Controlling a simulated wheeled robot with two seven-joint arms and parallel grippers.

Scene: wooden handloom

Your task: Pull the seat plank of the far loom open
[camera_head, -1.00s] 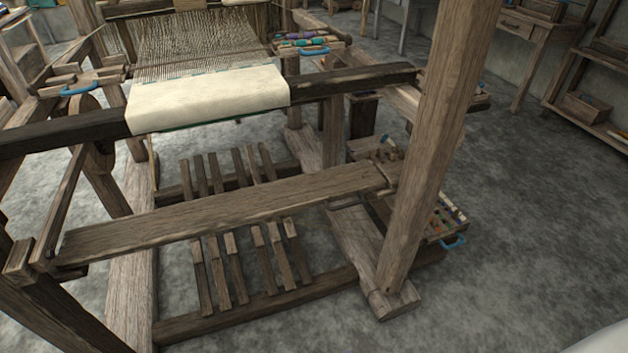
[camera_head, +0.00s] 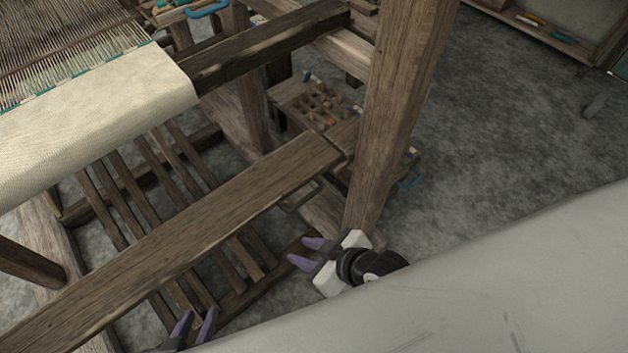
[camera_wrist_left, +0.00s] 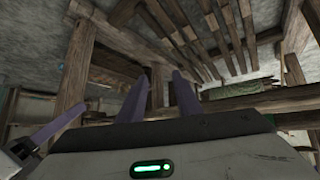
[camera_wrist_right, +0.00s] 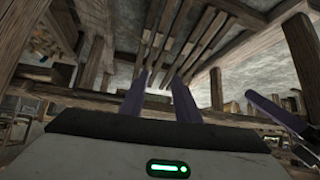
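The seat plank (camera_head: 190,238) of the loom is a long brown board. It runs from the lower left to a wooden upright (camera_head: 395,110) in the head view, above the slatted treadles (camera_head: 180,165). My left gripper (camera_head: 194,328) is low at the bottom edge, on the near side of the plank, its purple fingers apart and empty. My right gripper (camera_head: 306,253) is near the plank's right end and the foot of the upright, fingers apart and empty. Both appear clear of the plank. Both wrist views show the gap between fingers; I cannot surely pick out the plank there.
Cream cloth (camera_head: 95,120) covers the loom's front beam. A compartment tray (camera_head: 318,108) with small colored pieces sits behind the upright, and a blue handle (camera_head: 408,178) shows beside it. Bare grey floor (camera_head: 500,120) lies to the right.

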